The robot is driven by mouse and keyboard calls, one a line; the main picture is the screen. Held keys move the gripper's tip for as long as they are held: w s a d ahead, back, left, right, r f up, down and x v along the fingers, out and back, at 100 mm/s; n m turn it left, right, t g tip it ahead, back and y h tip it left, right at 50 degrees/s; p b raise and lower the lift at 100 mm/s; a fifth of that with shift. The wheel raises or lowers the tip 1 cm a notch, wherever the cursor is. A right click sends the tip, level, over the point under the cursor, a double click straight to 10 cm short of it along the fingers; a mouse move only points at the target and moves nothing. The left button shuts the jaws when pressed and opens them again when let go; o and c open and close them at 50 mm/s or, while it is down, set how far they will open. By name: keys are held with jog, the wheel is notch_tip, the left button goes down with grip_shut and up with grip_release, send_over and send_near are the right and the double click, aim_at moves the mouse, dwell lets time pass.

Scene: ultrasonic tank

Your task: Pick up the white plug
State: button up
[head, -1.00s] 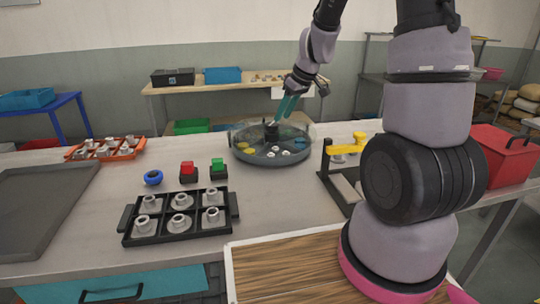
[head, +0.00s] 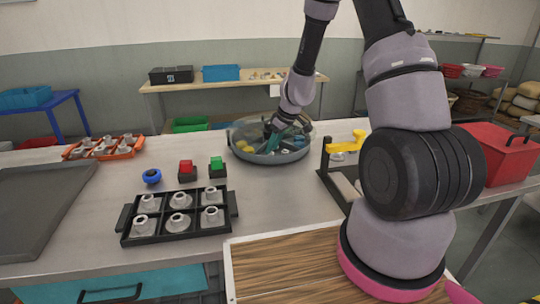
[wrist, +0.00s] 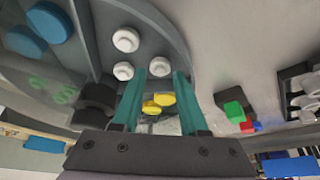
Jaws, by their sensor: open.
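Three white plugs lie in one compartment of the round grey tank (head: 245,152). In the wrist view one white plug (wrist: 160,66) shows between my fingertips, a second white plug (wrist: 123,71) is just left of them, and a third white plug (wrist: 125,40) is above that. My gripper (wrist: 160,78) has two teal fingers, spread apart with nothing held. In the head view my gripper (head: 275,140) is down inside the tank, its fingers partly blocking the compartments. I cannot tell how far the fingertips are from the plugs.
Yellow plugs (wrist: 163,98) and blue plugs (wrist: 50,22) lie in other compartments, with a dark hub (wrist: 98,96) in the middle. A black tray (head: 160,224) of grey parts, red button (head: 187,170) and green button (head: 217,167) stand left of the tank; a yellow-handled fixture (head: 345,148) stands right.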

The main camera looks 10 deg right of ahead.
jog(key=shift+x, duration=1.1)
grip_shut()
